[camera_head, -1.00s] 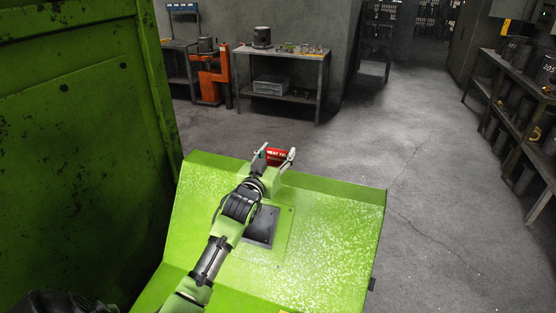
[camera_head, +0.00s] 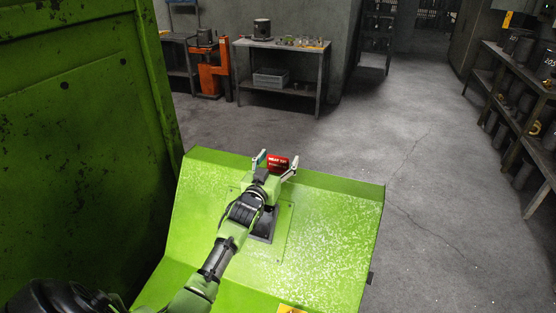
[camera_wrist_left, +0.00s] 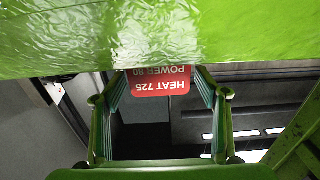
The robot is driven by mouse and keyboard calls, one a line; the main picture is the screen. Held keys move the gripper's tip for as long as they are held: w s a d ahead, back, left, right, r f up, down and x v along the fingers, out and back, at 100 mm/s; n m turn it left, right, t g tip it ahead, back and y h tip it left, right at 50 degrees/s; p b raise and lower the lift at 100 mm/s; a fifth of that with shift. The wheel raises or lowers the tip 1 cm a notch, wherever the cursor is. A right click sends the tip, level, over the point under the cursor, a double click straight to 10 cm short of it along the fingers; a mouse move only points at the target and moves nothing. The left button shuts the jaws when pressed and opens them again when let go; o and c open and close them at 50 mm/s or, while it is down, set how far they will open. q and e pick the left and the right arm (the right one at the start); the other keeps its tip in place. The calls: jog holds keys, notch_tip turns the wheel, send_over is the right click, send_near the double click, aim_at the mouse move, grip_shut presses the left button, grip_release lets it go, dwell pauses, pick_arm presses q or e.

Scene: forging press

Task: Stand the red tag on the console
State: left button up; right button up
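The red tag (camera_head: 278,163) with white lettering is between the fingertips of my left gripper (camera_head: 278,166). It looks upright, over the upper part of the green console (camera_head: 330,225). In the left wrist view the tag (camera_wrist_left: 160,84) appears upside down and reads HEAT 725, POWER 80. The fingers of the left gripper (camera_wrist_left: 160,85) reach in to its two side edges and seem to touch them. The console's green surface (camera_wrist_left: 150,35) covers the tag's lower edge there, so I cannot tell whether it rests on the console. My right gripper is not in view.
A dark plate (camera_head: 264,224) is set in the console's sloped face, partly behind my arm. A tall green machine wall (camera_head: 80,130) stands at the left. A workbench (camera_head: 283,45) is behind, shelves (camera_head: 520,95) at right. Open floor (camera_head: 410,130) lies beyond the console.

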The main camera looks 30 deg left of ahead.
pick_arm(q)
jog(key=shift+r, duration=0.2)
jog(key=shift+s+d+f, duration=0.1)
jog(key=shift+s+f, duration=0.05)
jog(key=shift+s, duration=0.15)
jog(key=b+v, duration=0.2)
jog(key=v, duration=0.9)
jog(key=shift+s+b, duration=0.25)
jog(key=shift+b, duration=0.15)
jog(key=shift+d, duration=0.1)
